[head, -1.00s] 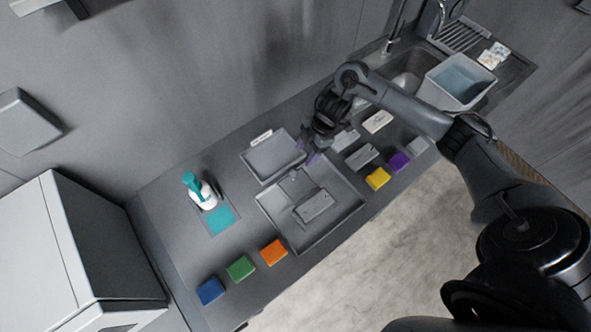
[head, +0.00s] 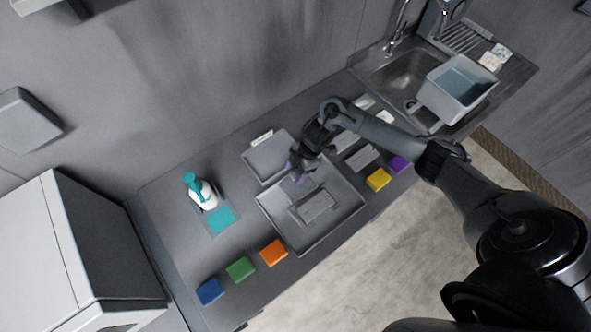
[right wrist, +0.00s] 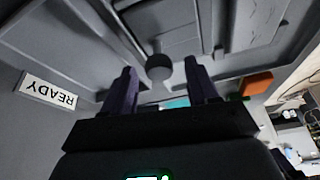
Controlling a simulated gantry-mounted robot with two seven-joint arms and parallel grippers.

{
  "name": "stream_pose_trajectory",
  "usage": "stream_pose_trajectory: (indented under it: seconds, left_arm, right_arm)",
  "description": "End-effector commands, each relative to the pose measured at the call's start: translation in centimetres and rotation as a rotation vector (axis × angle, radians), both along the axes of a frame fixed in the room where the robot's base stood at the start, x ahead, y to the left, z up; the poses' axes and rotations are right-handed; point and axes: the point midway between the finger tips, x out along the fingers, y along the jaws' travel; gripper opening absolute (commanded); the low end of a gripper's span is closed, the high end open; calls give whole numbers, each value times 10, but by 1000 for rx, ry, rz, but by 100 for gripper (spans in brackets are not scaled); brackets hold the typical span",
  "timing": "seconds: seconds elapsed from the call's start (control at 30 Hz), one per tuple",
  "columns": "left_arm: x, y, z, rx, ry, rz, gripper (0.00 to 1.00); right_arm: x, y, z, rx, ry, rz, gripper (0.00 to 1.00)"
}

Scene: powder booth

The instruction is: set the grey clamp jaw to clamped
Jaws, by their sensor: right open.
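The grey clamp fixture lies in the large grey tray (head: 345,208) in the head view, with a rectangular grey block (head: 315,206) at its middle. I cannot tell for sure which part is the jaw. My right gripper (head: 298,172) has purple fingertips and reaches in over the tray's upper edge, hiding part of the fixture. In the right wrist view my right gripper (right wrist: 162,85) is open, and a round dark grey knob (right wrist: 159,67) shows between and beyond its fingers. Contact cannot be made out. My left gripper is not in view.
A smaller tray (head: 262,160) with a READY label (right wrist: 48,90) adjoins the large tray. Orange (head: 273,252), green (head: 240,268) and blue (head: 209,291) blocks lie in front.

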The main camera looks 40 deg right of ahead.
Motion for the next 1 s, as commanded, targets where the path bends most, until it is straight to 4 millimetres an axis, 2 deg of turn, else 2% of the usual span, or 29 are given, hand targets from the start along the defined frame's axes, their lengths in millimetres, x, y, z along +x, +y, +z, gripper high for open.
stream_pose_trajectory:
  seconds: [0.13, 0.17, 0.53, 0.77, 1.0]
  left_arm:
    - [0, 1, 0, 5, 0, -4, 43]
    - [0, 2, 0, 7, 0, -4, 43]
    - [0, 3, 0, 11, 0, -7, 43]
    - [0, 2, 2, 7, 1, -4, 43]
    - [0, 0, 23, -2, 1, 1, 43]
  right_arm:
    - [0, 0, 0, 0, 0, 0, 59]
    - [0, 0, 0, 0, 0, 0, 56]
    - [0, 0, 0, 1, 0, 0, 0]
    - [-1, 0, 1, 1, 1, 0, 0]
    - [-23, 2, 4, 2, 3, 2, 0]
